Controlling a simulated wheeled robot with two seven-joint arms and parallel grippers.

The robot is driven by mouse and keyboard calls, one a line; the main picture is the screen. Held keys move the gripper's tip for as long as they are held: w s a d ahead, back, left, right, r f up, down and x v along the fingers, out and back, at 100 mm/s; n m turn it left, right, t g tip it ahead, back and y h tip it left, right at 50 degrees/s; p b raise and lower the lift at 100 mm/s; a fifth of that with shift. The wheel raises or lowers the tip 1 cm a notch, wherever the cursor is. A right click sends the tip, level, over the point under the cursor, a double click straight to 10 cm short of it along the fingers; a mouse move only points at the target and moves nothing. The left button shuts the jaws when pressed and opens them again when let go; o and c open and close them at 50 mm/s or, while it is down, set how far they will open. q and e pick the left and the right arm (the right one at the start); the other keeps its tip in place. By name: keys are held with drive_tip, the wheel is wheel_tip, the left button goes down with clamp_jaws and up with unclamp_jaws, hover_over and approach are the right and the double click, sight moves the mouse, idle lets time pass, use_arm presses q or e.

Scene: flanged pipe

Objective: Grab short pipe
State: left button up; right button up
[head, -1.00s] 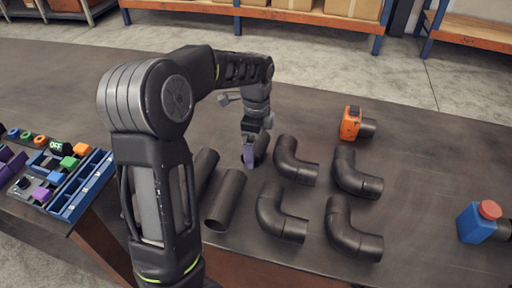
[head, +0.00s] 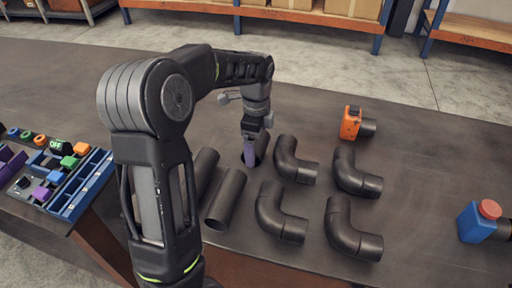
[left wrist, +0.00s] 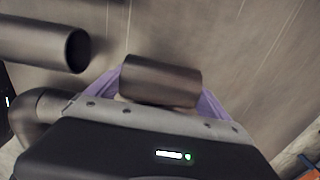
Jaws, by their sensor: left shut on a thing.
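The short pipe (left wrist: 160,82) is a dark grey cylinder between the two purple fingers of my left gripper (left wrist: 165,100) in the left wrist view. The gripper is shut on it. In the head view my left gripper (head: 250,150) points down at the table, and its fingers cover part of the short pipe (head: 262,143). I cannot tell whether the pipe touches the table. My right gripper is not in view.
Two longer straight pipes (head: 226,200) lie left of my gripper. Several elbow pipes (head: 282,213) lie to its right. An orange device (head: 350,122) and a blue block with a red cap (head: 478,222) stand farther right. A blue rack (head: 80,188) sits at left.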

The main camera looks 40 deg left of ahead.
use_arm(q)
drive_tip(key=c, duration=0.6)
drive_tip(key=shift+r, duration=0.1)
wheel_tip(320, 180, up, 10)
drive_tip(key=shift+f, duration=0.1)
